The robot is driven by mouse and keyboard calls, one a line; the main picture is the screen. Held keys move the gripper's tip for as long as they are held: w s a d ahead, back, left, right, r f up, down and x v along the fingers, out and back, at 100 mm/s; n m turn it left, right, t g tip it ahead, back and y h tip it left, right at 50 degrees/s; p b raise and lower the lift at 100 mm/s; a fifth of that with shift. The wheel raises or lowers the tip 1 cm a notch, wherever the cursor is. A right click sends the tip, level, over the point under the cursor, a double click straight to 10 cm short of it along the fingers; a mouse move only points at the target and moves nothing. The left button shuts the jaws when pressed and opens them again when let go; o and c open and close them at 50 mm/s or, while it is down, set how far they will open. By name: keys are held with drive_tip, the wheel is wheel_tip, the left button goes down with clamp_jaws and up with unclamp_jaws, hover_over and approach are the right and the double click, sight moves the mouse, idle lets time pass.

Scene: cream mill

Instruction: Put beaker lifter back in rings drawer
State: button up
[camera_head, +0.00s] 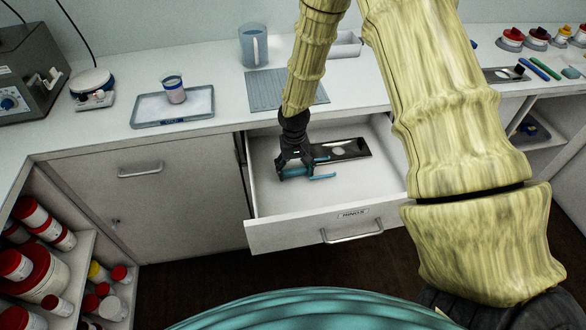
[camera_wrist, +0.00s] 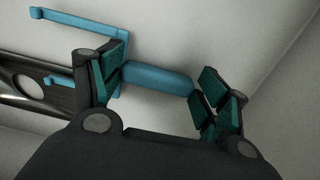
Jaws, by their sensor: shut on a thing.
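The rings drawer (camera_head: 280,234) is pulled open under the counter, with a label reading "RINGS" on its front. My gripper (camera_head: 297,170) is inside the drawer's outline, pointing down. It is shut on the blue beaker lifter (camera_head: 322,176), whose prongs stick out to the right in the head view. In the wrist view, my gripper (camera_wrist: 160,85) has its fingers at both ends of the lifter's thick blue bar (camera_wrist: 158,79). The prongs reach to the upper left there. The lifter is low over the drawer floor; I cannot tell whether it touches.
A dark tray or plate (camera_head: 343,150) with light round marks lies at the back of the drawer; its edge with a hole (camera_wrist: 27,88) shows beside the prongs. The front of the drawer floor is clear. A grey mat (camera_head: 262,90) and a blue beaker (camera_head: 252,46) are on the counter.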

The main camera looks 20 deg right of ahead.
drive_tip(key=o, duration=1.2)
drive_tip(key=shift+f, duration=0.1)
drive_tip(key=shift+o, duration=0.2)
wheel_tip(320, 180, up, 12)
drive_tip(key=b, duration=0.2)
drive_tip(key=shift+a, duration=0.15)
